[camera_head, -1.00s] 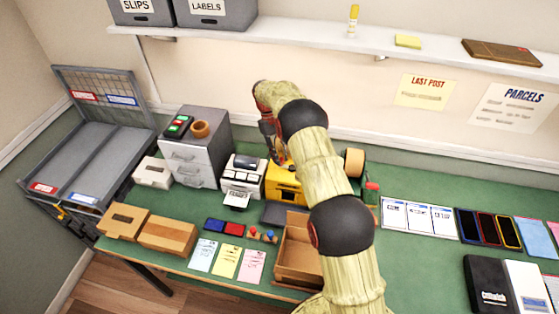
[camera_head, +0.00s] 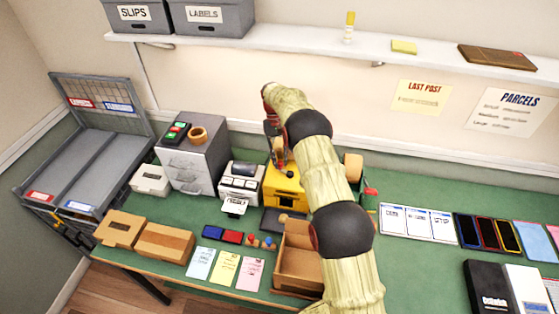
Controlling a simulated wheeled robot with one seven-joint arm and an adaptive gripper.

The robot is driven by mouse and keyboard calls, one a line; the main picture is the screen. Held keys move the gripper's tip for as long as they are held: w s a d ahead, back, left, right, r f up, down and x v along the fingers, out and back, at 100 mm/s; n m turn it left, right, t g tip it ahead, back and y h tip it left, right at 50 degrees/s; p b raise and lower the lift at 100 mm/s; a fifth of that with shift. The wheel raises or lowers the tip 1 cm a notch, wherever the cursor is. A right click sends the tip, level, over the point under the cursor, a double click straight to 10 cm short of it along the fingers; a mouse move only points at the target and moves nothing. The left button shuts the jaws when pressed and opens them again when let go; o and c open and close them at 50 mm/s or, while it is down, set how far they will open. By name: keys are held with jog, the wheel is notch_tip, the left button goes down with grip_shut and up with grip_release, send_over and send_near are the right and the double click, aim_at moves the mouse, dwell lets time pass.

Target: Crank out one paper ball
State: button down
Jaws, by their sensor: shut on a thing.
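The yellow machine (camera_head: 283,188) stands on the green table near the middle, partly behind my arm. A dark tray (camera_head: 270,222) lies at its front, and a small greyish shape (camera_head: 284,217), too small to identify, shows there. A dark crank part (camera_head: 290,174) shows at the top of the machine. My gripper (camera_head: 276,150) points down over the machine's top and is shut on the crank handle; the grip itself is small and partly hidden. I cannot make out a paper ball for certain.
An open cardboard box (camera_head: 298,262) stands in front of the machine. A label printer (camera_head: 240,183) and a grey drawer cabinet (camera_head: 192,165) stand to its left. Phones (camera_head: 487,240) lie on the right.

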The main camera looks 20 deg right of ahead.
jog(key=c, duration=1.7)
grip_release()
jog(key=shift+o, duration=0.2)
jog(key=shift+r, duration=0.1)
jog(key=v, duration=1.1)
jog(key=shift+w+r, duration=0.15)
jog(key=shift+r, duration=0.25)
jog(key=shift+f, duration=0.1)
